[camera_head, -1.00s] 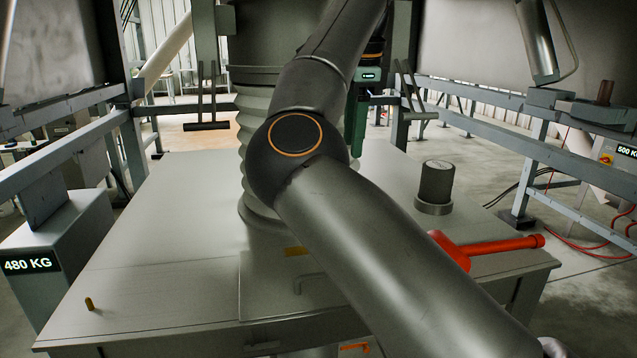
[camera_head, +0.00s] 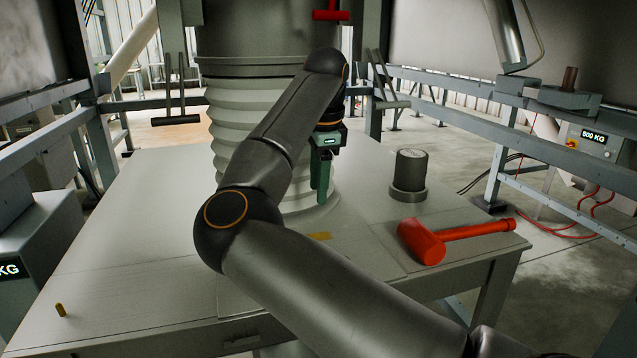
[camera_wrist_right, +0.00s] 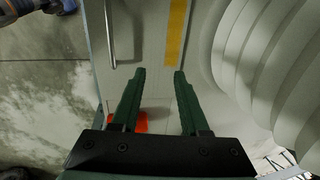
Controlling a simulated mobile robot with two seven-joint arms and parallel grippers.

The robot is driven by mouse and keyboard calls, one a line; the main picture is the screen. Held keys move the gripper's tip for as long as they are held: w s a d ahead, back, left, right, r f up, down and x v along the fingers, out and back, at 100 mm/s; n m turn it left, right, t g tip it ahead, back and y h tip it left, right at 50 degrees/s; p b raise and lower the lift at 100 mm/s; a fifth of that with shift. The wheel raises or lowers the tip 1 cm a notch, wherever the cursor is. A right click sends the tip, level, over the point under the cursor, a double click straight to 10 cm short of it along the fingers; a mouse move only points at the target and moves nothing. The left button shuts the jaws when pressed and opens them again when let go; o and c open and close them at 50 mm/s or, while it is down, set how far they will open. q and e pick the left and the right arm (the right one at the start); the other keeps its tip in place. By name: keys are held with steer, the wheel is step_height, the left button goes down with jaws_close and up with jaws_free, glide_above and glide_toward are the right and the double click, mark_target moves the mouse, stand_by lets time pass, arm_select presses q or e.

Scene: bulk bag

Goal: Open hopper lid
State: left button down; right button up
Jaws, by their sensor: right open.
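The hopper lid (camera_head: 375,262) is a flat grey panel lying level in the top of the grey table, with a yellow strip (camera_head: 318,236) at its far side. My right arm covers much of it in the head view. In the right wrist view the lid (camera_wrist_right: 145,45) shows with a thin metal bar handle (camera_wrist_right: 110,40) at the left and the yellow strip (camera_wrist_right: 178,30) beyond the fingers. My right gripper (camera_head: 322,190), with green fingers, points down beside the bellows. Its fingers (camera_wrist_right: 160,74) are apart and empty. The left gripper is out of view.
A ribbed pale bellows (camera_head: 230,130) stands close to my right gripper. A red mallet (camera_head: 450,238) and a dark cylinder (camera_head: 410,172) sit at the table's right side. A small yellow peg (camera_head: 60,310) stands at the left.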

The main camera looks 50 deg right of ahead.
steer(key=shift+f, duration=0.1)
jaws_close()
stand_by(0.3)
stand_by(0.9)
steer(key=c, duration=0.7)
jaws_free()
steer(key=o, duration=0.7)
step_height(320, 180, up, 12)
steer(key=s+a, duration=0.1)
steer(key=s, duration=0.1)
